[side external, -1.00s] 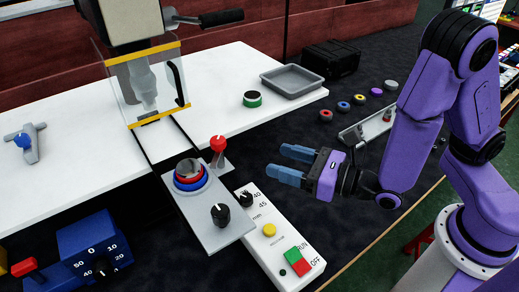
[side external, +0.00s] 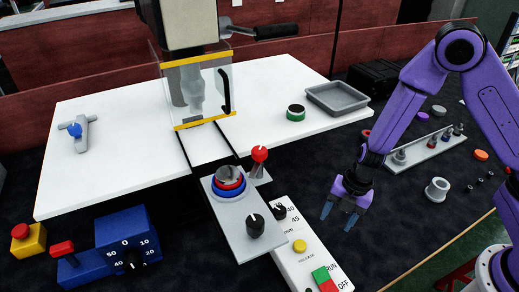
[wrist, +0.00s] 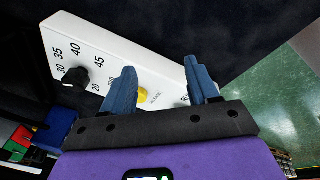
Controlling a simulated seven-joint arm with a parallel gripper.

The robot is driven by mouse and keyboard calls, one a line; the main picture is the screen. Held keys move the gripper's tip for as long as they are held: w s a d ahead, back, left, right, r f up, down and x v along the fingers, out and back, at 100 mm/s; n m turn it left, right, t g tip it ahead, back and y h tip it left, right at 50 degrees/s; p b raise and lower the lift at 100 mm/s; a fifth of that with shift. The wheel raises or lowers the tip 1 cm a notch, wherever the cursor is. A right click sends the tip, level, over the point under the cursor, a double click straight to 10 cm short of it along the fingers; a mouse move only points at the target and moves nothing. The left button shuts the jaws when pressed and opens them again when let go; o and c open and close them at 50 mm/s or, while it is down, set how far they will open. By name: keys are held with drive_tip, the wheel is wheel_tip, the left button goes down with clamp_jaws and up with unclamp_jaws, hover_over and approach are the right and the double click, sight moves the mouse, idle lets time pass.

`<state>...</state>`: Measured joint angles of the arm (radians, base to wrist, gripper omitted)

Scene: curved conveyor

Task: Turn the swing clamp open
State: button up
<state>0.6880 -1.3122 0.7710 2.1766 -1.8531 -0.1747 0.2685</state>
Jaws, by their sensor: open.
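No part is labelled as the swing clamp, and I cannot tell for sure which it is. A red-knobbed upright lever (side external: 259,156) stands on a grey foot beside the grey plate. A grey T-shaped piece with a blue knob (side external: 77,133) lies on the left of the white table. My gripper (side external: 338,216) is open and empty, pointing down to the right of the white control panel (side external: 290,262). It is apart from both pieces. In the wrist view its two blue fingers (wrist: 160,70) show in front of the panel; neither piece is identifiable there.
The grey plate (side external: 228,218) carries stacked blue and red rings (side external: 230,181) and a black knob. A clear guard (side external: 198,92) hangs over the white table (side external: 110,115). A grey tray (side external: 338,98) sits behind. A rack (side external: 425,150) stands near my arm.

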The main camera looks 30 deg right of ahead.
drive_tip(key=w+a+r+m+g+y, duration=0.2)
drive_tip(key=a+r+m+y, duration=0.1)
drive_tip(key=r+m+y, duration=0.15)
drive_tip(key=m+t+y, duration=0.2)
drive_tip(key=m+y, duration=0.1)
drive_tip(key=y, duration=0.8)
approach(259, 150)
drive_tip(key=a, duration=1)
drive_tip(key=shift+w, duration=0.1)
drive_tip(key=shift+g, duration=0.3)
drive_tip(key=c, duration=0.9)
